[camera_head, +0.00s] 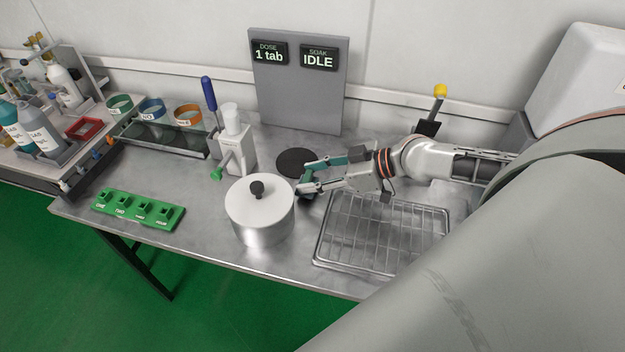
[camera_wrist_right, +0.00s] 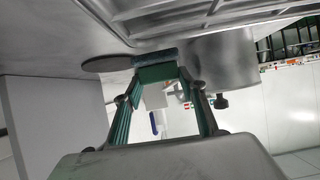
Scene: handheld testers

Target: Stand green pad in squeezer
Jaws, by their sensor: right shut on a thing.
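My right gripper (camera_head: 306,185) is between the lidded pot and the black disc, with its teal fingers low near the table. In the right wrist view the gripper (camera_wrist_right: 157,80) is shut on the green pad (camera_wrist_right: 157,73), which has a darker blue-grey face along its far edge. In the head view the fingers mostly hide the pad. I cannot tell whether the pad touches the table. No thing is clearly marked as the squeezer; a white lever device (camera_head: 236,150) stands left of the gripper. My left gripper is not in view.
The steel pot (camera_head: 262,232) is close left of the gripper, and a wire rack (camera_head: 385,235) lies right of it. The black disc (camera_head: 296,162) lies behind. Coloured cups (camera_head: 152,110) and a green slotted block (camera_head: 138,210) stand left. A sign panel (camera_head: 300,95) reads "1 tab" and "IDLE".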

